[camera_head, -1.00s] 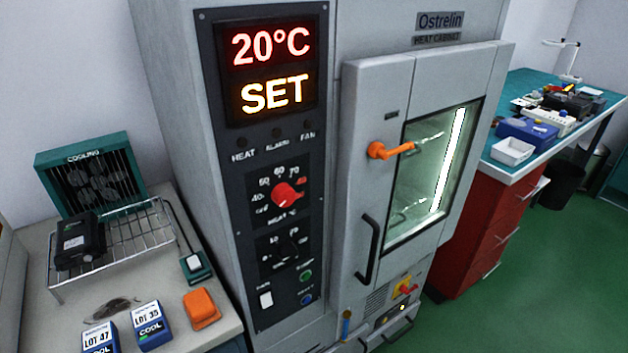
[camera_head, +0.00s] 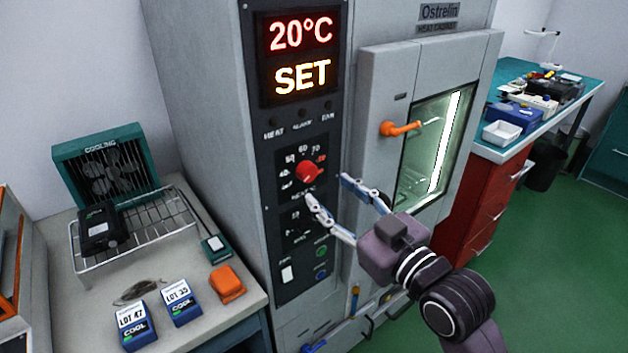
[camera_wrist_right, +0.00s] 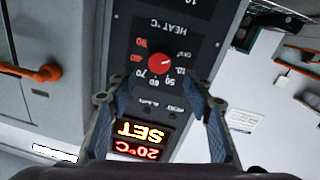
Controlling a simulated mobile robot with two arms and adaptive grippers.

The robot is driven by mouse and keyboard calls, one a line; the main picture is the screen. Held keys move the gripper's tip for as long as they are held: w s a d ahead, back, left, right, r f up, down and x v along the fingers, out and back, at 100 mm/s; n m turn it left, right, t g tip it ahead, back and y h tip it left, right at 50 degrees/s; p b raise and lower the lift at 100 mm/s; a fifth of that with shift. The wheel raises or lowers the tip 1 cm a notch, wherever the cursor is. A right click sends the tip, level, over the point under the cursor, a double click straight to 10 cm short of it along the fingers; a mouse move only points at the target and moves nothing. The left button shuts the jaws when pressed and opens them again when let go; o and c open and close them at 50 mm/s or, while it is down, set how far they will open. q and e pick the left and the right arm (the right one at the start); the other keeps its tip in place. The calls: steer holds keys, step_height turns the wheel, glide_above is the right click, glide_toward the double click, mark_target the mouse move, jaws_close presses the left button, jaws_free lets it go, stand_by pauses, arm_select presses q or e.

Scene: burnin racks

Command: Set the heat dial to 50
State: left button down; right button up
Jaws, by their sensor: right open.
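The heat dial is a red round knob (camera_head: 309,171) on the dark control panel (camera_head: 262,140) of the grey heat cabinet. It also shows in the right wrist view (camera_wrist_right: 160,64), upside down, its pale pointer mark seemingly towards the off end of the scale. The 50 mark lies at its upper left in the head view. The lit display (camera_head: 301,55) reads 20°C and SET. My right gripper (camera_head: 327,188) is open and empty, its fingers spread just in front of and below the knob, apparently not touching it. My left gripper is not in view.
A second, black dial (camera_head: 298,225) sits below the heat dial, partly behind a finger. The cabinet door with its orange handle (camera_head: 401,128) is right of the panel. A side table at left holds a wire rack (camera_head: 150,232), a cooling fan (camera_head: 107,170) and blue lot boxes.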

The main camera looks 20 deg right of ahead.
mark_target(310, 175)
steer(key=x, duration=0.5)
steer(key=shift+w, duration=0.35)
steer(key=shift+w+a, duration=0.2)
steer(key=shift+w, duration=0.4)
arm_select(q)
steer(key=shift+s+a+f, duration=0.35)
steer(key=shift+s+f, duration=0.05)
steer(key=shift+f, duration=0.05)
